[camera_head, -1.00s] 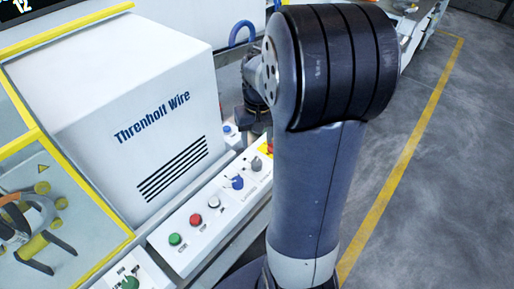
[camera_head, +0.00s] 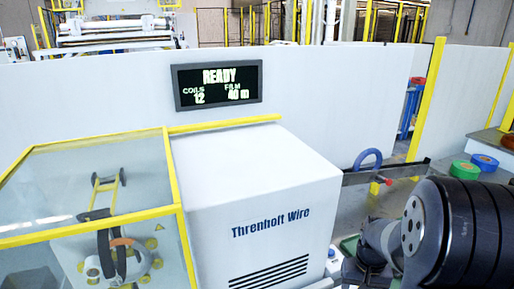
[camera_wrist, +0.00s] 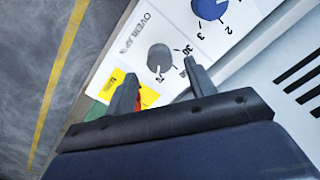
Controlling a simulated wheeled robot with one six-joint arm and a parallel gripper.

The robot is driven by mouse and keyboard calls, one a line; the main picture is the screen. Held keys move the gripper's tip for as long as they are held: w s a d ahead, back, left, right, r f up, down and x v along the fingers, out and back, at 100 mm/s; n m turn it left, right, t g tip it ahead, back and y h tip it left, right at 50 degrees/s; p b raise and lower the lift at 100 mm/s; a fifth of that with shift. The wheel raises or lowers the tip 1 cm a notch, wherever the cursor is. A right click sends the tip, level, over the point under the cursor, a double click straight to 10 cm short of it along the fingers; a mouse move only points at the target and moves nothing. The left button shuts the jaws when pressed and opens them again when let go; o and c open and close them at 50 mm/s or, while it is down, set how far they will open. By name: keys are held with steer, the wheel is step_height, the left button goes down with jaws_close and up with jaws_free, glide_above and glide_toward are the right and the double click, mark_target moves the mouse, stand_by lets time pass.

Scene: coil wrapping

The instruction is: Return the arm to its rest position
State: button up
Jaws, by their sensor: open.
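My gripper (camera_wrist: 160,90) is open in the wrist view, its two dark fingers apart with nothing between them. It is over the control panel (camera_wrist: 193,46), near a grey knob (camera_wrist: 160,58) marked OVERLAP. A blue knob (camera_wrist: 210,8) is farther up, and a yellow label with a red part (camera_wrist: 137,98) is partly behind the left finger. In the head view my arm is at the lower right, and the gripper's fingers are not visible there.
The white Threnholt Wire machine (camera_head: 255,185) stands beside my arm. A clear guarded enclosure (camera_head: 85,190) with yellow edges is at left. A screen (camera_head: 217,84) reads READY, coils 12, film 40 m. Green tape (camera_head: 464,169) and blue tape (camera_head: 485,162) lie at right. Open floor shows in the wrist view.

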step_height(320, 180, down, 4)
steer(key=shift+r, duration=0.25)
steer(key=shift+n, duration=0.3)
